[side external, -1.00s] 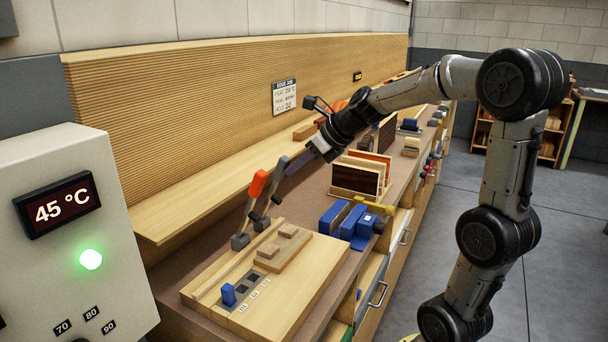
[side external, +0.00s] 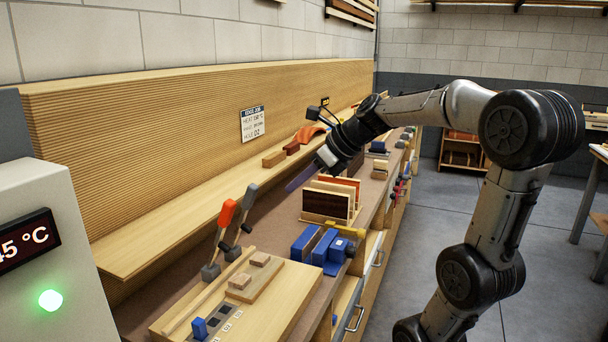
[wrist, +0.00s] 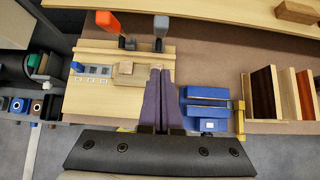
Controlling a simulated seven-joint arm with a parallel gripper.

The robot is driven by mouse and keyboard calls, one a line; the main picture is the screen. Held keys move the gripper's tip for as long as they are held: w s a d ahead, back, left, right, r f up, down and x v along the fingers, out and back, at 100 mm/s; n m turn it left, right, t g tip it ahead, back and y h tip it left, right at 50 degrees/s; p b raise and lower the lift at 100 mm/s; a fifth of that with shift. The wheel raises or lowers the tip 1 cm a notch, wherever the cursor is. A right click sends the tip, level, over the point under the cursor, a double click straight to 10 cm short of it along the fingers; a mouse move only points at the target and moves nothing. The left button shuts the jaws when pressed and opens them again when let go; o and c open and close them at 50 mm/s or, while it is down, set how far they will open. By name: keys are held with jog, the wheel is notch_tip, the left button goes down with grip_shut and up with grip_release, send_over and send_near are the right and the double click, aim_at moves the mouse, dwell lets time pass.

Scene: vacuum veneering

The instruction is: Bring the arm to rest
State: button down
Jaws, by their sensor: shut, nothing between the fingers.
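My gripper (side external: 290,187) hangs in the air above the bench, at the end of my outstretched arm. Its two long purple fingers lie together with nothing between them. In the wrist view the closed fingers of my gripper (wrist: 160,72) reach up the middle of the picture, seen over the right edge of the pale wooden board. In the side view the fingertips are between the grey lever (side external: 250,194) and the rack of upright panels (side external: 326,206); I cannot tell their exact height.
Red lever (side external: 226,212) and grey lever stand at the back of the pale board (side external: 290,300). A blue clamp (side external: 322,247) sits beside it. A control box (side external: 50,240) reads 45 °C with a lit green lamp. The floor at right is open.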

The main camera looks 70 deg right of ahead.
jog(key=s+a+f+n+g+y, duration=0.1)
jog(key=s+a+n, duration=0.2)
jog(key=a+n, duration=0.4)
jog(key=s+a+n+g+y, duration=0.1)
jog(key=s+a+n+y, duration=0.3)
jog(key=a, duration=0.6)
jog(key=s+f+n+h, duration=0.2)
jog(key=s+f+n, duration=0.1)
jog(key=n, duration=0.9)
jog(key=s+d+f+n+g+h, duration=0.1)
jog(key=s+f+n+h, duration=0.2)
jog(key=n, duration=1)
notch_tip(320, 180, down, 3)
jog(key=shift+s+r, duration=0.2)
jog(key=shift+s, duration=0.3)
